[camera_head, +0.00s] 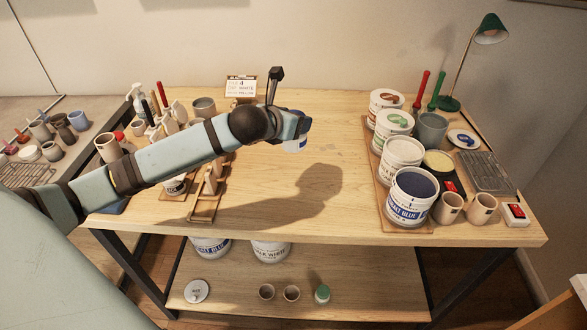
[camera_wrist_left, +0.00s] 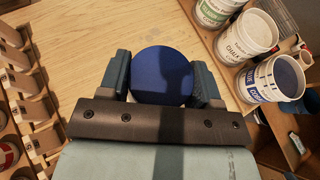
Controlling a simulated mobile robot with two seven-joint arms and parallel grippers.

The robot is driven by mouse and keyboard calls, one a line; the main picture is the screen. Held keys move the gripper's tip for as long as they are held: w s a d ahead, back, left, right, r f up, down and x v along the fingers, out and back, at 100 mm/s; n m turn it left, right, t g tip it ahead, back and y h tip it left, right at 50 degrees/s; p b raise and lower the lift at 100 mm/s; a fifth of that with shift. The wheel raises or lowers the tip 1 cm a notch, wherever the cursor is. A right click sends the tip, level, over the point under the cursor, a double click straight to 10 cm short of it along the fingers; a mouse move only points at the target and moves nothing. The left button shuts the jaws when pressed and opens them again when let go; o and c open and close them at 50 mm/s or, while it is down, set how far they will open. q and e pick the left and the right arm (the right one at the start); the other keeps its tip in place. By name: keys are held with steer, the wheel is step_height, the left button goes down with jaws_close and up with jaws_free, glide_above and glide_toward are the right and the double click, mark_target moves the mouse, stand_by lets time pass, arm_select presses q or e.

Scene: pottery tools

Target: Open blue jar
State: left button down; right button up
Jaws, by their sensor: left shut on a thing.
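A small jar (camera_head: 295,146) with a pale body and blue top is held above the middle of the wooden table, mostly hidden behind my left gripper (camera_head: 298,124). In the left wrist view its round dark blue lid (camera_wrist_left: 163,76) faces the camera, between the two fingers of my left gripper (camera_wrist_left: 163,84). The gripper is shut on the jar, one finger on each side. The lid appears to be on the jar; whether it is loose cannot be told. My right gripper is not in view.
A board at the right carries several open tubs, including a cobalt blue tub (camera_head: 413,196) and a chalk white tub (camera_head: 400,157). Cups (camera_head: 482,207) stand at the right front. A wooden rack (camera_head: 210,190) lies under my left arm. The table middle (camera_head: 300,205) is clear.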

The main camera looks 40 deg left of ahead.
arm_select(q)
step_height(320, 180, down, 13)
steer(key=shift+f+b, duration=0.2)
steer(key=shift+b, duration=0.1)
steer(key=shift+f, duration=0.1)
steer(key=shift+c, duration=1.5)
jaws_free()
steer(key=shift+d, duration=0.1)
steer(key=shift+s, duration=0.1)
steer(key=v, duration=1.2)
